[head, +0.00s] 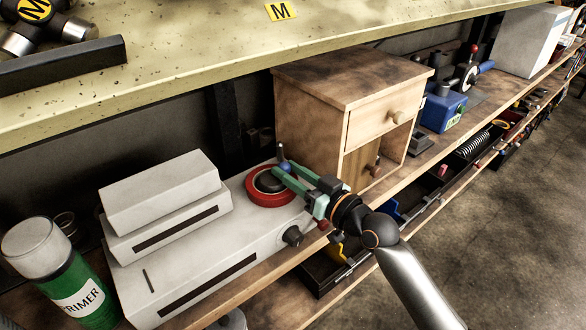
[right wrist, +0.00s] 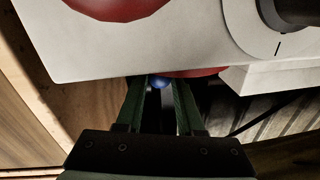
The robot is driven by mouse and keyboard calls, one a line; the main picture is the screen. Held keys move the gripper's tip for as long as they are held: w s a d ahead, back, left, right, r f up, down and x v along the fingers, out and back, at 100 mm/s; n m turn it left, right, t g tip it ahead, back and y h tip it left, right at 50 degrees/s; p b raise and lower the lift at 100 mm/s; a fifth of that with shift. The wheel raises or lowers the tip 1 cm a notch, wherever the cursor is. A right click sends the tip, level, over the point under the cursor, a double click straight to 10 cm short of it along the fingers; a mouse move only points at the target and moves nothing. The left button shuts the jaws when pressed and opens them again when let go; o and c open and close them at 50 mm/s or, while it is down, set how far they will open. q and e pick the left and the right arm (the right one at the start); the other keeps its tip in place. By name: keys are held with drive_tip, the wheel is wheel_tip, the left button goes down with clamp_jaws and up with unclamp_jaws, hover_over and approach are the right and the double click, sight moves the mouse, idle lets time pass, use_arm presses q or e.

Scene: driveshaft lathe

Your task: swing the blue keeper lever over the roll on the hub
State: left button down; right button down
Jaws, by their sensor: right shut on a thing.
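The red roll (head: 262,199) lies flat around the dark hub (head: 269,182) on top of the white machine (head: 215,255). The keeper lever's blue knob (head: 284,166) shows at the roll's far right edge, at the tips of my right gripper (head: 287,172). In the right wrist view the blue knob (right wrist: 161,82) sits between the green fingertips, and the gripper is shut on it. The rest of the lever is mostly hidden by the fingers. My left gripper is not in view.
A wooden drawer cabinet (head: 310,115) stands close behind the gripper. A dark knob (head: 292,236) sticks out of the machine's front. A green primer can (head: 75,285) stands at the left. The worktop (head: 200,50) overhangs this shelf.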

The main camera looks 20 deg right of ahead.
drive_tip(key=shift+a, duration=0.5)
drive_tip(key=c, duration=0.5)
unclamp_jaws()
drive_tip(key=shift+c, duration=0.2)
drive_tip(key=shift+d, duration=0.1)
drive_tip(key=shift+s+d, duration=0.15)
drive_tip(key=shift+s, duration=0.15)
drive_tip(key=b+v, duration=0.2)
drive_tip(key=v, duration=0.9)
drive_tip(key=shift+s, duration=0.35)
drive_tip(key=shift+d, duration=0.1)
